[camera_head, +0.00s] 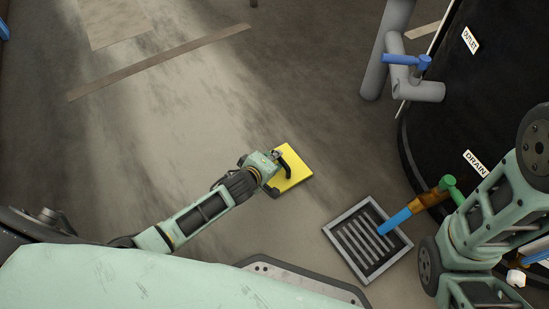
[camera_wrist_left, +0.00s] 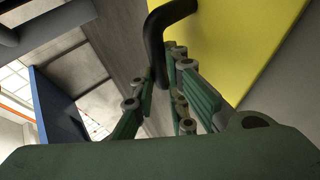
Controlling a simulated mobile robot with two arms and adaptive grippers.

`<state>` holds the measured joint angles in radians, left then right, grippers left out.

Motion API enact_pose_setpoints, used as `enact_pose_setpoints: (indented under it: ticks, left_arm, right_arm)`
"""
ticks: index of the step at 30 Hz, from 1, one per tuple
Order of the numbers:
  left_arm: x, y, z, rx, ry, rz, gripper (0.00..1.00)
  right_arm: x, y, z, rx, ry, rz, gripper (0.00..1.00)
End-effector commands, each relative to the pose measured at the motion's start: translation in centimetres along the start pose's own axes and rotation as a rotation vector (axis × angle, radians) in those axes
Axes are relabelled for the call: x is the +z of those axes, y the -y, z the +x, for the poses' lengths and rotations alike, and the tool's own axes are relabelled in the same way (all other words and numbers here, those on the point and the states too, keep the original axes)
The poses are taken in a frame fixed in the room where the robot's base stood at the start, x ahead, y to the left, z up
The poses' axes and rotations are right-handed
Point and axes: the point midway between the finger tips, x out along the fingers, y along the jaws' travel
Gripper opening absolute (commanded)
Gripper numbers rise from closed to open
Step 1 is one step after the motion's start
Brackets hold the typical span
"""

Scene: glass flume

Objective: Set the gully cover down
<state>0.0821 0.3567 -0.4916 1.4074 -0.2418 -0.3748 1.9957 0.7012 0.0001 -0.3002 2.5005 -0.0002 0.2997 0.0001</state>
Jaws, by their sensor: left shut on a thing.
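The gully cover (camera_head: 294,172) is a yellow square plate with a black bent handle (camera_head: 287,161). My left gripper (camera_head: 278,166) is shut on that handle, and the plate is to the left of the floor gully. In the left wrist view the black handle (camera_wrist_left: 157,45) runs down between the fingers (camera_wrist_left: 163,95), with the yellow cover (camera_wrist_left: 265,40) behind at the upper right. I cannot tell how high the plate is above the floor. The gully (camera_head: 342,255) is a square grey frame with slats, uncovered. My right arm shows at the right, but its gripper does not.
A blue pipe end (camera_head: 395,221) with a green-handled drain valve (camera_head: 449,185) reaches over the gully's right part. A dark tank (camera_head: 460,110) and grey outlet pipe (camera_head: 376,60) stand at the right. The floor left of the cover is mostly clear, with a long strip (camera_head: 160,62) further back.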

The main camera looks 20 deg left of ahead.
Motion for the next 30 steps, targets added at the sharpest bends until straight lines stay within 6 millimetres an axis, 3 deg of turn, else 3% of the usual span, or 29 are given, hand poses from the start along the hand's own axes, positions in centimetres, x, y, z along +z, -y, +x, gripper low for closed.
enact_pose_setpoints:
  ticks: [7, 18, 25, 30]
  left_arm:
    - [0.0, 0.1, 0.1, -0.001, 0.0, -0.001, 0.31]
    - [0.0, -0.1, -0.3, -0.001, 0.0, 0.0, 0.32]
    - [-0.1, -0.4, -4.0, -0.003, 0.001, -0.004, 0.32]
    - [0.0, -0.5, -7.5, -0.003, 0.001, -0.004, 0.32]
  right_arm:
    - [0.0, 0.0, -0.1, 0.0, -0.001, 0.0, 0.4]
    - [0.1, 0.0, 0.2, 0.0, 0.0, 0.0, 0.4]
    - [0.9, -0.6, 3.0, -0.001, -0.005, 0.0, 0.4]
    - [3.7, -1.4, 1.2, 0.029, 0.082, 0.01, 0.4]
